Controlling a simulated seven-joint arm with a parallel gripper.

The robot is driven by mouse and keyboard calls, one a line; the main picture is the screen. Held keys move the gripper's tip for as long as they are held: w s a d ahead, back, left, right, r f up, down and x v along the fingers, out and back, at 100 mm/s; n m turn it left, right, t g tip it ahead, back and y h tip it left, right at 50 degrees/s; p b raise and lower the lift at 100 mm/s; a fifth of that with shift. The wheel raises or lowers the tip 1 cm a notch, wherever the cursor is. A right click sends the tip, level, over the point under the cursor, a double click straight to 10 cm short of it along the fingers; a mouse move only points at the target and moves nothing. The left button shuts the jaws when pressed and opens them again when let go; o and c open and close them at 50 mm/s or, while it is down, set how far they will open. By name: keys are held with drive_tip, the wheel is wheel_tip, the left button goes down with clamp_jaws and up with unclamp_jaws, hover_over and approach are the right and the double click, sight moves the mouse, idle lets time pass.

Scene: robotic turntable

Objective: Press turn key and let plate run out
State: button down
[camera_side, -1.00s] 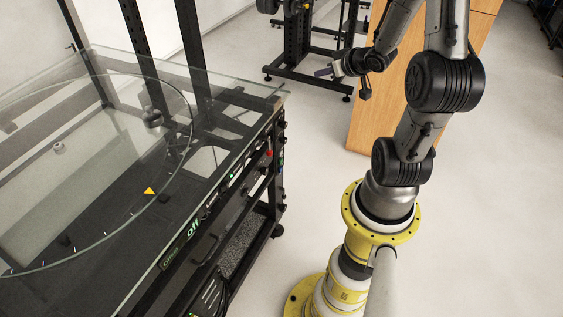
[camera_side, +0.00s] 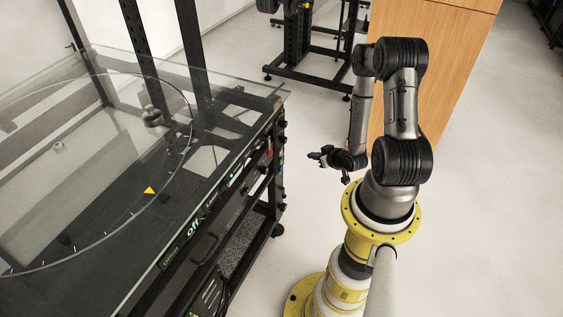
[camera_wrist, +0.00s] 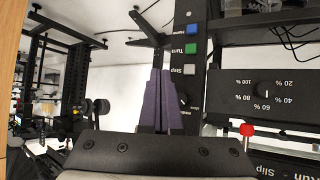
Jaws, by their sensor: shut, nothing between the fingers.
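My gripper (camera_side: 318,156) is to the right of the turntable's control front, with a gap between them in the side view. In the wrist view its purple fingers (camera_wrist: 158,76) are shut and empty. The green key labelled Turn (camera_wrist: 190,48) appears on the black panel, just right of and above the fingertips. A blue key labelled Home (camera_wrist: 193,29) is above it and a pale key labelled Slip (camera_wrist: 189,70) below it. The round glass plate (camera_side: 191,118) is at the left of the side view, with a yellow triangle (camera_side: 149,190) near its rim.
A green display (camera_side: 193,227) on the turntable front reads "off". A red knob (camera_wrist: 246,130) and a percentage dial (camera_wrist: 268,90) are right of the keys. A wooden panel (camera_side: 430,60) stands behind my arm. The floor between my gripper and the turntable is clear.

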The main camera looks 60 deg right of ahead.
sight(280, 161)
wheel_tip(280, 161, down, 8)
drive_tip(key=shift+f, duration=0.2)
drive_tip(key=shift+w, duration=0.1)
drive_tip(key=w, duration=0.8)
drive_tip(key=shift+w, duration=0.3)
drive_tip(key=shift+w, duration=0.1)
idle(2.0)
drive_tip(key=shift+w, duration=0.35)
